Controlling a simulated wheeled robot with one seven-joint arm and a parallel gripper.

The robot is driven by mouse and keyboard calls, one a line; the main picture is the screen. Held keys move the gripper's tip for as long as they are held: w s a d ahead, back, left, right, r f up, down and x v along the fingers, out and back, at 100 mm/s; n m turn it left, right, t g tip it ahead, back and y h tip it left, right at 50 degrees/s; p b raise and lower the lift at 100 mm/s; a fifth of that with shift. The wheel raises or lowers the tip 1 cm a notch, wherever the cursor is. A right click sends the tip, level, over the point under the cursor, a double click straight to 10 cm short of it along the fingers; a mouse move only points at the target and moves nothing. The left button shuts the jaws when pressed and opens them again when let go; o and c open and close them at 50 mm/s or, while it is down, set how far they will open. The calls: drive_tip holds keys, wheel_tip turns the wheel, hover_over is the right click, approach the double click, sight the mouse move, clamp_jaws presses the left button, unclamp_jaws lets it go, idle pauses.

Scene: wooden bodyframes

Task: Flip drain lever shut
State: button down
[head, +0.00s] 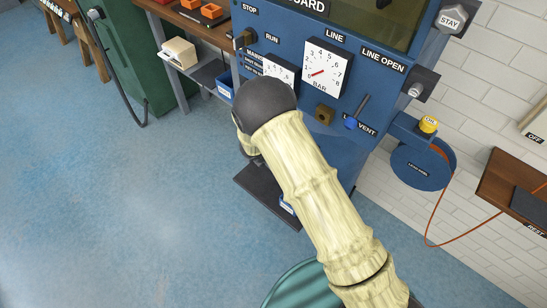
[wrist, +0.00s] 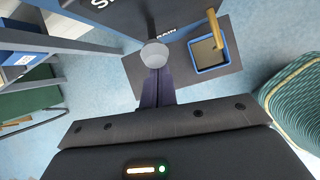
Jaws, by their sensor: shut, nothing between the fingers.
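The drain lever shows in the wrist view as a pale grey ball knob (wrist: 154,53) below a partly hidden label that seems to read DRAIN. Its shaft is mostly hidden behind the knob. My gripper (wrist: 156,73) is shut and empty, its dark fingers together and pointing at the knob. The fingertips overlap the knob's lower edge in the picture; I cannot tell whether they touch it. In the head view my arm hides the drain lever and my gripper.
A brass spout (wrist: 216,30) hangs over a blue-rimmed tray (wrist: 207,67), right of the knob. A teal ribbed round object (wrist: 295,100) stands at the right. The blue gauge panel (head: 338,108) carries a VENT lever (head: 352,122). Open blue floor (head: 120,210) lies left.

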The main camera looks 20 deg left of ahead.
drive_tip(key=shift+w, duration=0.1)
wheel_tip(320, 180, down, 3)
drive_tip(key=s+a+b, duration=0.2)
drive_tip(key=b, duration=0.1)
drive_tip(key=p+v, duration=0.1)
drive_tip(key=v, duration=0.9)
drive_tip(key=shift+r, duration=0.3)
drive_tip(key=shift+d, duration=0.1)
